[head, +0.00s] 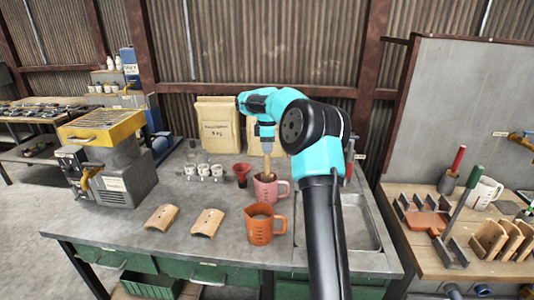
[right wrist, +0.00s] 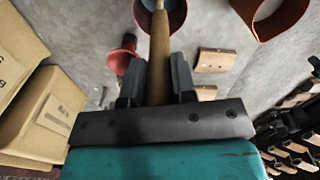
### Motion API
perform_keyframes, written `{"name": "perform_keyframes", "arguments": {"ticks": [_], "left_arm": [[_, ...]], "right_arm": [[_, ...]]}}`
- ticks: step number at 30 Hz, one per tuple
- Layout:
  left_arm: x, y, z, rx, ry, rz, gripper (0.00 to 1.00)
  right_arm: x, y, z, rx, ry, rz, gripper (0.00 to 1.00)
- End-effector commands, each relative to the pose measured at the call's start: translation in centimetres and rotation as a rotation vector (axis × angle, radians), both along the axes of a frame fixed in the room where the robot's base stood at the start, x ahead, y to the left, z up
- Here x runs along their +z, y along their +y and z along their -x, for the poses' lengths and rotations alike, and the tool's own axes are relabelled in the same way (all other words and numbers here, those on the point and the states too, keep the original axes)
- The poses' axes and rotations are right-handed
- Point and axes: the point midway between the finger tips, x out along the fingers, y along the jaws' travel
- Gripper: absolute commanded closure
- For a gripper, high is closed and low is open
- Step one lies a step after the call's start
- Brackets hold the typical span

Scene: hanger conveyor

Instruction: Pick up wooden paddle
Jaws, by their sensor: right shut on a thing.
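The wooden paddle (head: 267,164) is a light brown stick standing upright with its lower end in the pink mug (head: 266,192). My right gripper (head: 266,147) is above the mug, shut on the paddle's upper part. In the right wrist view the paddle (right wrist: 160,45) runs between the two dark fingers of my right gripper (right wrist: 158,82) toward the mug at the top edge. The paddle's lower end is hidden inside the mug. My left gripper is not in view.
An orange measuring cup (head: 260,230) stands in front of the mug. Two curved wooden pieces (head: 208,222) lie to the left. A red funnel (head: 242,170) and small white cups (head: 203,172) stand behind. A sink (head: 358,228) is at right; paper bags (head: 217,128) stand at back.

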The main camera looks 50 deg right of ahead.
Motion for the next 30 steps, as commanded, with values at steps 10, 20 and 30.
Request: {"name": "perform_keyframes", "arguments": {"ticks": [10,20,30], "left_arm": [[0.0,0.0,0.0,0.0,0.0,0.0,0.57],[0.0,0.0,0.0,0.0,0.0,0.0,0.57],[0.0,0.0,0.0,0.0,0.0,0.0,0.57]], "right_arm": [[7.6,0.0,-0.1,0.001,-0.006,0.003,0.99],[13.4,0.0,-0.1,0.001,-0.003,0.001,0.99],[15.5,0.0,-0.1,0.0,-0.001,0.001,0.99]]}}
